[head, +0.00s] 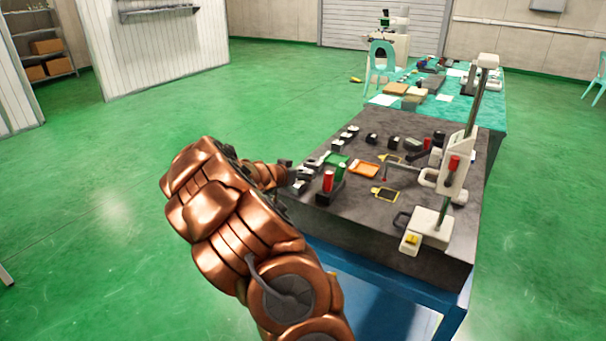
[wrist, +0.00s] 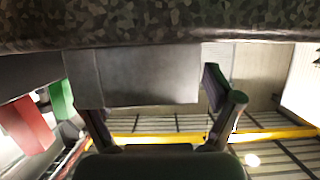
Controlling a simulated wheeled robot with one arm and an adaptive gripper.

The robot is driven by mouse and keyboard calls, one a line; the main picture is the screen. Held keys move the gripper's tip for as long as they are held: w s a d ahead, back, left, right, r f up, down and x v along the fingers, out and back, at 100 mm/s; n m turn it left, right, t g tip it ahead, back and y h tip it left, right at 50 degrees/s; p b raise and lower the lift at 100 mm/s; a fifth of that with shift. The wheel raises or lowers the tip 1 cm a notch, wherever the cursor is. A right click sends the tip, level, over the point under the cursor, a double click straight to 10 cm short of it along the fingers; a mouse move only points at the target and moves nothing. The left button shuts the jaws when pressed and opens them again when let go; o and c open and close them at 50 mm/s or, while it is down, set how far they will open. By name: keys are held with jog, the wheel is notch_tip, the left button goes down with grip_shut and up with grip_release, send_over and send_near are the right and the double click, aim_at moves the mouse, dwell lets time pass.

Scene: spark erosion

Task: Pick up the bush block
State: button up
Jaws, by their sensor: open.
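A plain grey block (wrist: 150,75), which looks like the bush block, fills the middle of the wrist view. My gripper (wrist: 158,108) has one finger on each side of it, with the fingers apart. The block's face lies between or just beyond the fingertips; I cannot tell whether either finger touches it. In the head view my gripper (head: 286,166) is at the left edge of the dark table top (head: 345,210), beside a row of small blocks. My arm and the small size there hide which block it faces.
Red and green pieces (wrist: 60,100) stand close at the left in the wrist view. In the head view a dark holder (head: 322,194) with red cylinders, an orange tray (head: 365,169) and a tall stand (head: 458,170) are on the table. Green floor (head: 110,190) is clear at left.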

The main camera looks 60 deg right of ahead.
jog(key=shift+d+f, duration=0.25)
jog(key=shift+d, duration=0.3)
jog(key=shift+c, duration=0.3)
grip_shut()
